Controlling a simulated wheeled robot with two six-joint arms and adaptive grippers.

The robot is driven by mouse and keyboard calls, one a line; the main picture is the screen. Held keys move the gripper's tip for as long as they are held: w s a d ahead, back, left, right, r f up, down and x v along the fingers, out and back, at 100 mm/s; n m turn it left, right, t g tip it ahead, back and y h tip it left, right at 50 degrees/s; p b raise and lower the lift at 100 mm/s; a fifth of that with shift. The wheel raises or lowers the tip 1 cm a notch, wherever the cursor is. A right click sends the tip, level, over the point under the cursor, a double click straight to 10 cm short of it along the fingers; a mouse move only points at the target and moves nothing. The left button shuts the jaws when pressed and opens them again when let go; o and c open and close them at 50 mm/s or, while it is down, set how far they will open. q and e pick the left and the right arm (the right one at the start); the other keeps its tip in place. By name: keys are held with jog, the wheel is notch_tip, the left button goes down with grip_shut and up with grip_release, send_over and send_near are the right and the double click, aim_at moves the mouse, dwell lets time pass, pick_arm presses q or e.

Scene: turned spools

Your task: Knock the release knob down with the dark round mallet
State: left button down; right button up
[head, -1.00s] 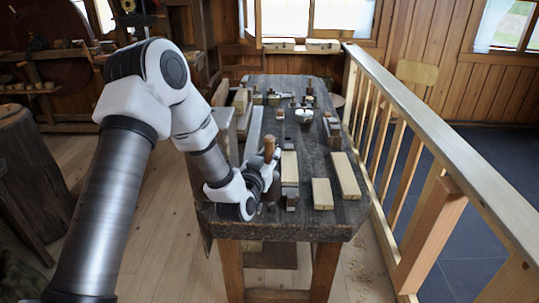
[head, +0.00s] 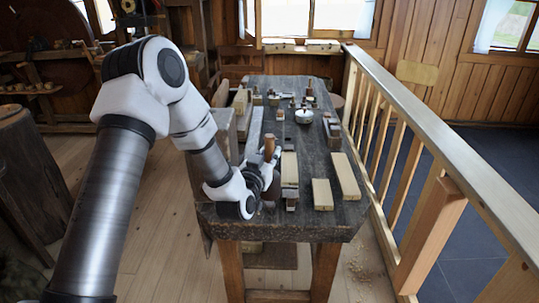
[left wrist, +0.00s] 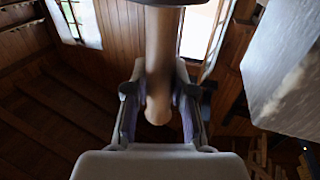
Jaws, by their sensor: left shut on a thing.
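My left gripper (head: 268,172) is at the near left part of the workbench (head: 335,225). A dark edge at the top of that view may be the mallet's head, but I cannot tell. A small dark block (head: 291,198) stands just right of the gripper. I cannot make out which thing is the release knob. My right gripper is not in view.
Pale wooden blocks (head: 322,194) and a longer one (head: 345,176) lie right of the gripper. A white bowl (head: 304,116) and several small tools are farther back. A wooden railing (head: 430,150) runs along the bench's right side.

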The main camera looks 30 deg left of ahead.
aim_at(270, 136)
pick_arm(q)
notch_tip(270, 136, up, 6)
jog(key=p, duration=0.4)
jog(key=shift+r, duration=0.1)
